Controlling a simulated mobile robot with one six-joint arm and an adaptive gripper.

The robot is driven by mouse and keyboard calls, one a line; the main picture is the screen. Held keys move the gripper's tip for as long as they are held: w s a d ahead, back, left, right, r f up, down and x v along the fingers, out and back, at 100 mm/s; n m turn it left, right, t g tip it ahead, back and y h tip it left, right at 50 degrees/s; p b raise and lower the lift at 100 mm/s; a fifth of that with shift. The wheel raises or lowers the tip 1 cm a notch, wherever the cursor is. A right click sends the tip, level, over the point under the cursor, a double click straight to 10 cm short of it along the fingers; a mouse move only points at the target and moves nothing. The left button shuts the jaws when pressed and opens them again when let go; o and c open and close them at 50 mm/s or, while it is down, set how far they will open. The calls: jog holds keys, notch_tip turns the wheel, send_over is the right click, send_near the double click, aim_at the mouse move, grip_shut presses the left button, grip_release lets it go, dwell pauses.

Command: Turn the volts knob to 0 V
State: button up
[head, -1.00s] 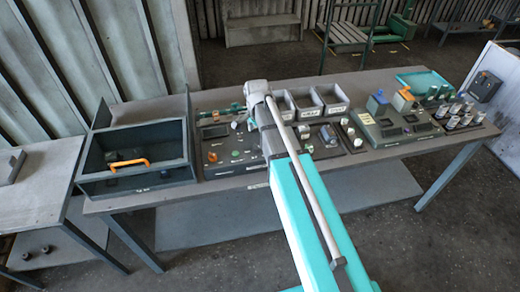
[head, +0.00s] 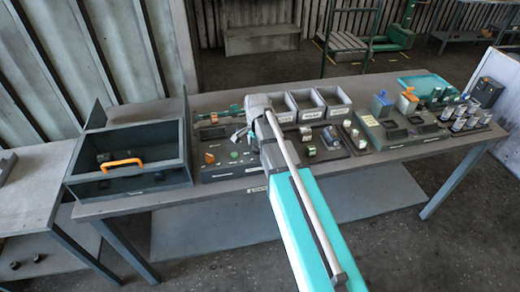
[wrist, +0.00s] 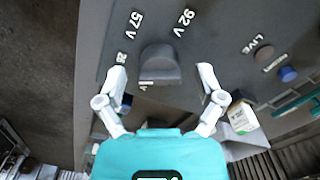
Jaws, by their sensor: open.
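The volts knob (wrist: 160,66) is a dark, rounded knob on a dark grey panel (wrist: 215,30) in the wrist view. Labels 57 V and 92 V stand above it to the left and right; another label at its left is partly covered by a finger. A pale mark shows at the knob's lower edge; I cannot tell its exact setting. My gripper (wrist: 162,77) is open, one finger on each side of the knob, with visible gaps. In the head view my gripper (head: 240,137) is over the control panel (head: 222,158), and my arm hides part of it.
Grey bins (head: 305,104) and another device panel (head: 400,130) are to the right. In the wrist view, a LIVE label sits by a brown button (wrist: 264,53) and a blue button (wrist: 288,74).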

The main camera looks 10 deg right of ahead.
jog(key=shift+f, duration=0.15)
jog(key=c, duration=1.1)
jog(key=shift+d, duration=0.45)
jog(key=shift+c, duration=0.2)
jog(key=shift+a, duration=0.4)
jog(key=shift+a, duration=0.1)
jog(key=o, duration=1.1)
jog(key=shift+s, duration=0.1)
jog(key=shift+o, duration=0.2)
